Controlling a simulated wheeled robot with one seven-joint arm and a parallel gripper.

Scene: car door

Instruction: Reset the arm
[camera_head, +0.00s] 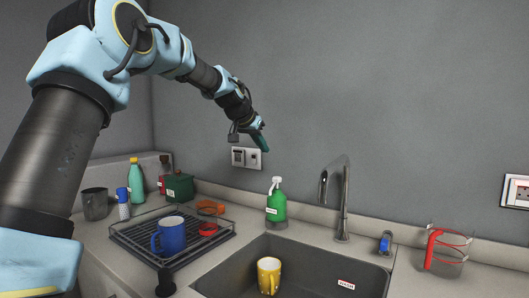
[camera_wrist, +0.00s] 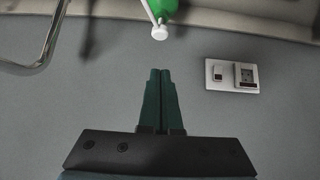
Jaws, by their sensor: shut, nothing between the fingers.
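My arm reaches from the upper left across the head view, with its end in front of the grey wall. My gripper (camera_head: 262,143) hangs above the counter, up and left of the green spray bottle (camera_head: 276,205). In the wrist view my gripper (camera_wrist: 160,72) shows two dark green fingers pressed together with nothing between them. The white nozzle of the spray bottle (camera_wrist: 159,31) shows at the top of that view, apart from the fingertips.
The sink (camera_head: 236,284) holds a yellow mug (camera_head: 269,275). A tap (camera_head: 345,200) stands behind it. A blue mug (camera_head: 168,236) stands in the dish rack (camera_head: 130,240). Bottles and a dark green box (camera_head: 178,187) stand behind. A clear container (camera_head: 446,252) is at right. Wall sockets (camera_head: 246,157) are near my gripper.

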